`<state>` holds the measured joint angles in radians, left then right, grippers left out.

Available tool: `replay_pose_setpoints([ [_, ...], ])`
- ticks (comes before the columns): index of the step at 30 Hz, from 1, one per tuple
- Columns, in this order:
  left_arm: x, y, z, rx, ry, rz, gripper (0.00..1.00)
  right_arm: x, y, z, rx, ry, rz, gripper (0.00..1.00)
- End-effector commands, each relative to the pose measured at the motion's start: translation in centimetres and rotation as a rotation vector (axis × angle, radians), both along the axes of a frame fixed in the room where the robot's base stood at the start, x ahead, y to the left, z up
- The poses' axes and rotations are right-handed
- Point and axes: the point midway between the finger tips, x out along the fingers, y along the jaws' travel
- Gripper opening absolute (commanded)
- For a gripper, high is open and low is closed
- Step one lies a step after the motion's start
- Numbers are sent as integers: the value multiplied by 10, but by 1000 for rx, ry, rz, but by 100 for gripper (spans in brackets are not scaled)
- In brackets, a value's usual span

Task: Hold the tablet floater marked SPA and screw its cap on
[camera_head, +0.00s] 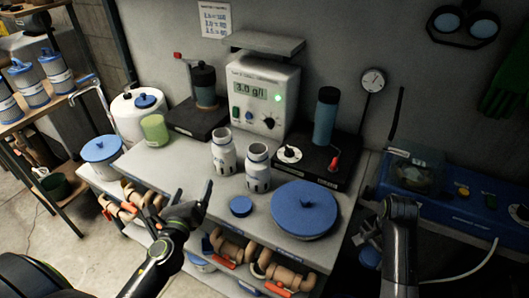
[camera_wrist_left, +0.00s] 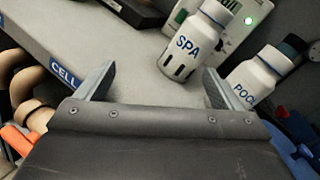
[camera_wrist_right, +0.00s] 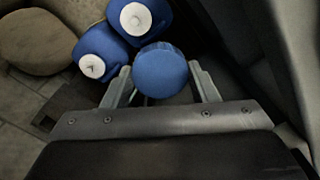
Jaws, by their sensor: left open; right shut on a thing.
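The white tablet floater marked SPA (camera_wrist_left: 190,45) stands upright on the bench, and it also shows in the head view (camera_head: 223,152). Its top narrows to a white neck with no blue cap on it. My left gripper (camera_head: 193,194) is open and empty, to the left of the floater and apart from it. In the left wrist view, the floater is beyond the spread fingers (camera_wrist_left: 158,82). My right gripper (camera_wrist_right: 160,85) is shut on a round blue cap (camera_wrist_right: 160,68), off the bench's right side. Another blue cap (camera_head: 240,206) lies on the bench.
A second white floater, apparently marked POOL (camera_wrist_left: 258,72), stands right of SPA. A large blue lid (camera_head: 305,208) lies at the bench's front right. A tester with a display (camera_head: 263,95) stands behind. Blue objects with white tops (camera_wrist_right: 92,66) lie below my right gripper.

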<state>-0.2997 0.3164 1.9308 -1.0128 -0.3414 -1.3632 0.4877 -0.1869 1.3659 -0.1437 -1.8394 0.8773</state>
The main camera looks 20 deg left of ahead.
Motion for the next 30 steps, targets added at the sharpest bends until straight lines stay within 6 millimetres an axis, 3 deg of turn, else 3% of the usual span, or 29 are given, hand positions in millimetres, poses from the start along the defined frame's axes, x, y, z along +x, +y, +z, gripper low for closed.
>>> replay_pose_setpoints([
  [3, 15, -11, -2, 248, 32, -111, 89, 0, 0, 0, 0, 0, 0, 32],
  [9, 24, -21, -7, 444, 56, -198, 89, 0, 0, 0, 0, 0, 0, 32],
  [20, 26, -21, -7, 457, 57, -204, 89, 0, 0, 0, 0, 0, 0, 32],
  [30, 75, -17, -6, 454, 56, -203, 89, 0, 0, 7, 0, 0, 0, 32],
])
